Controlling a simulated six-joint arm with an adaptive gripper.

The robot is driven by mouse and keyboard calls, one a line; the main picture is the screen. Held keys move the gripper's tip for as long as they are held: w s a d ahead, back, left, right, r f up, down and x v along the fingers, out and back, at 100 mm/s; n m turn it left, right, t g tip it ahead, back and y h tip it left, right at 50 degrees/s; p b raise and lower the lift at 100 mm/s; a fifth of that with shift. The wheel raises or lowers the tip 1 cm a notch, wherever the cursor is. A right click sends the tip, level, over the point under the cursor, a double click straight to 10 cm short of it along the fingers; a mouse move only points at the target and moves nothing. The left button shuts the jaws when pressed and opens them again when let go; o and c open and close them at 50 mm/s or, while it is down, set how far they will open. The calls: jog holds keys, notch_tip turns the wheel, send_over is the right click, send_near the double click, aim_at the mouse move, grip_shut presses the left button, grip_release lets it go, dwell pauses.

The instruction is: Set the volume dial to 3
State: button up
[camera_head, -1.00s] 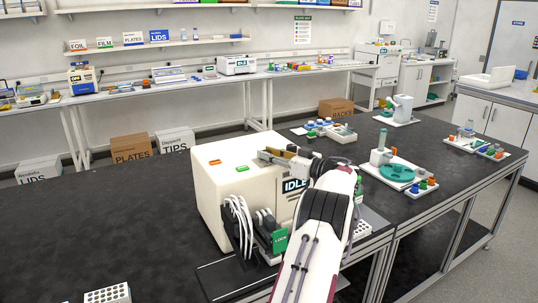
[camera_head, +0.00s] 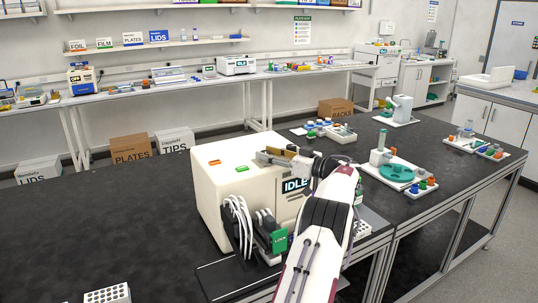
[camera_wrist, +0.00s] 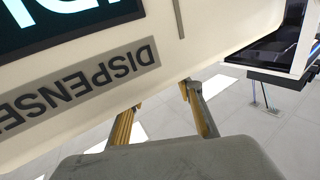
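The white dispenser (camera_head: 222,180) stands on the black bench with IDLE on its screen (camera_head: 295,185). My gripper (camera_head: 284,156) is at the top front edge of the dispenser, partly hidden by my arm. In the wrist view, the two yellow-padded fingers of my gripper (camera_wrist: 160,112) are apart, with only floor visible between them. Their tips are close to the edge of the dispenser's front panel (camera_wrist: 172,42); I cannot tell whether they touch it. The panel's DISPENSE label (camera_wrist: 85,80) appears upside down. I cannot make out the volume dial in either view.
Cables (camera_head: 238,222) and a green tag (camera_head: 279,240) are on the dispenser's front left side. A white rack (camera_head: 107,295) lies at the front left. A teal round plate device (camera_head: 397,172) stands to the right.

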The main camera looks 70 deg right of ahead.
dwell(0.4)
jog(key=v, duration=1.2)
jog(key=shift+w, duration=0.1)
jog(key=w+a+r+m+t+h, duration=0.1)
jog(key=w+a+r+h, duration=0.1)
jog(key=w+r, duration=0.5)
jog(key=w+a+r+m+h, duration=0.25)
jog(key=w+r, duration=0.25)
jog(key=w, duration=0.4)
jog(key=s+d+f+m+g+h, duration=0.1)
jog(key=s+f+m+g+h, duration=0.3)
jog(key=f+g, duration=0.5)
jog(key=s+f+h, duration=0.2)
jog(key=s+f, duration=0.1)
jog(key=shift+g, duration=0.3)
